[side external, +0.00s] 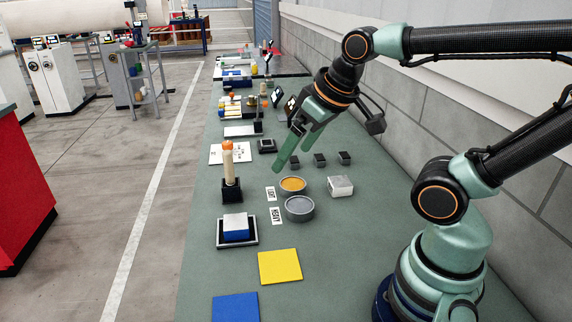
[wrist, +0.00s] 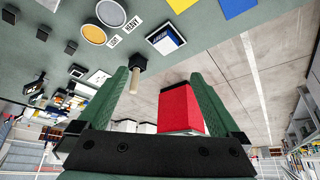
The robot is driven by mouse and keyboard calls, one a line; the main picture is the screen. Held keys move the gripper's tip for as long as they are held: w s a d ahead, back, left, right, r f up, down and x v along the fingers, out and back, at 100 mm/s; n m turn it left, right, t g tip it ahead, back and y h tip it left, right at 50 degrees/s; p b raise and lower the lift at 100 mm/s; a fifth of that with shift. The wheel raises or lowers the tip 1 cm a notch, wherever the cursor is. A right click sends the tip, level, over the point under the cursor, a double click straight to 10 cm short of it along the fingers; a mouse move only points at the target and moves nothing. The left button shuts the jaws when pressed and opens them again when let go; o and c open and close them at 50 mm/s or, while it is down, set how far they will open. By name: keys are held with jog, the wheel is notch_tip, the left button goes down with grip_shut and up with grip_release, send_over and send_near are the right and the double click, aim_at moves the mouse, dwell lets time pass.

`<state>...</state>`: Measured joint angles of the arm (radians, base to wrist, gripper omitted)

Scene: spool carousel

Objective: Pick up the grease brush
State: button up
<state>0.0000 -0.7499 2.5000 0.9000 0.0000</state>
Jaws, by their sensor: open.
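The grease brush (side external: 228,160) appears to be the upright piece with a pale wooden handle and an orange top. It stands in a square black holder (side external: 232,190) on the green bench; its bristles are not visible. In the wrist view the brush (wrist: 133,84) and holder (wrist: 138,63) appear upside down, beside the left finger's tip. My gripper (side external: 288,152) is open and empty, above the bench, to the right of the brush in the side view. In the wrist view its two green fingers (wrist: 160,76) are spread wide apart.
Two round tins, one with amber contents (side external: 293,184) and one grey (side external: 299,207), sit by LIGHT and HEAVY labels. A white block (side external: 340,186) lies right of them. A tray with a blue-and-white block (side external: 236,228) is nearer. Small dark blocks (side external: 320,160) stand near the wall.

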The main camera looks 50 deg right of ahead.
dwell(0.4)
jog(key=c, duration=0.5)
